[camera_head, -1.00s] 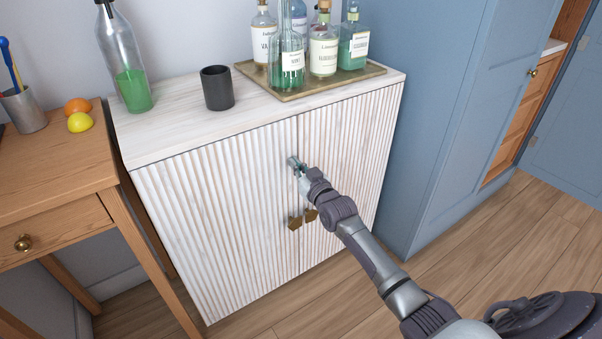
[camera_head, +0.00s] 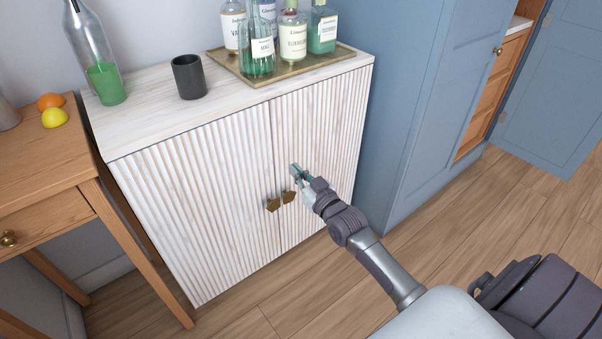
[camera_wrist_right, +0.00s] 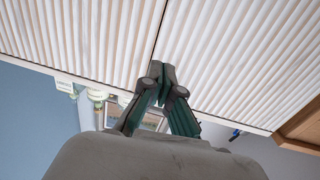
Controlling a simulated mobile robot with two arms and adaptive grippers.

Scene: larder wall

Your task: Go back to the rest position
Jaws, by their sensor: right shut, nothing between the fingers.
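My right gripper (camera_head: 297,174) is in front of the white fluted cabinet (camera_head: 190,200), near the seam between its two doors and just above the brass handles (camera_head: 280,201). In the right wrist view its fingertips (camera_wrist_right: 162,72) meet with nothing between them, and the fluted doors (camera_wrist_right: 90,35) fill the top of the picture. Both cabinet doors look closed. I cannot tell whether the fingertips touch the door. My left gripper is not in view.
On the cabinet stand a brass tray (camera_head: 287,75) of bottles, a black cup (camera_head: 188,77) and a bottle with green liquid (camera_head: 106,82). A wooden table (camera_head: 45,160) is at the left, a blue cupboard (camera_head: 420,110) at the right. Floor (camera_head: 500,215) is clear in front of the cupboard.

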